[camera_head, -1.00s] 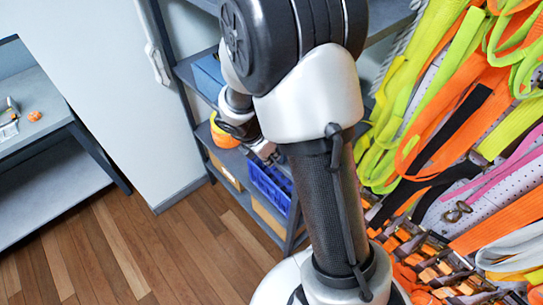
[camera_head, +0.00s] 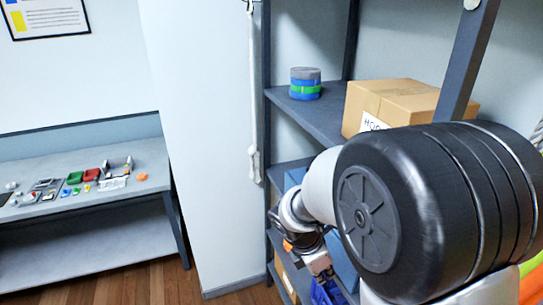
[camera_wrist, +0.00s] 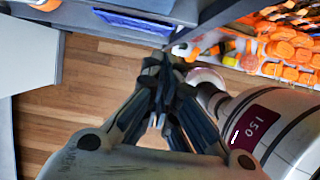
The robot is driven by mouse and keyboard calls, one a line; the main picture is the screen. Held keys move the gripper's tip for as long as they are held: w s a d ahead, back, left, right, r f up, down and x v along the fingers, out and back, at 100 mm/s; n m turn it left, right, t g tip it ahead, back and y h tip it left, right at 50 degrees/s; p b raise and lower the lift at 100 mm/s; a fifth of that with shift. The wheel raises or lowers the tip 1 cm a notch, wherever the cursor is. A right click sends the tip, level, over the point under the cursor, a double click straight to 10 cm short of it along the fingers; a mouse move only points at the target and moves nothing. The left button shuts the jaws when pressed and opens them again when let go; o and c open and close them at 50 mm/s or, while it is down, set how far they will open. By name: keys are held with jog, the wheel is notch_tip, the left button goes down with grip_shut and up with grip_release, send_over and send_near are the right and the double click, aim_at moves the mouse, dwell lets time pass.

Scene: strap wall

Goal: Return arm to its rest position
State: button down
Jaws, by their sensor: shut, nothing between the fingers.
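My gripper (camera_wrist: 161,78) is shut and empty in the wrist view, its dark fingers drawn together over the wooden floor. In the head view my gripper (camera_head: 318,264) shows small and partly hidden, low in front of the shelf rack. My arm is folded, with its large dark joint filling the lower right of the head view and hiding part of the rack.
A shelf rack (camera_head: 318,120) holds a cardboard box (camera_head: 400,100) and a roll of straps (camera_head: 305,84). A grey bench (camera_head: 85,203) with several small parts stands at left. A white cord (camera_head: 252,100) hangs between. In the wrist view, orange straps (camera_wrist: 285,50) lie close at upper right.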

jog(key=s+a+m+t+y+b, duration=0.1)
jog(key=s+m+y+b, duration=0.1)
jog(key=s+m+b, duration=0.5)
jog(key=s+a+r+m+t+y+b, duration=0.1)
jog(key=s+m+t+y+b, duration=0.1)
jog(key=s+m+b, duration=0.5)
jog(key=s+m, duration=0.6)
jog(key=m, duration=0.1)
jog(key=shift+a, duration=0.35)
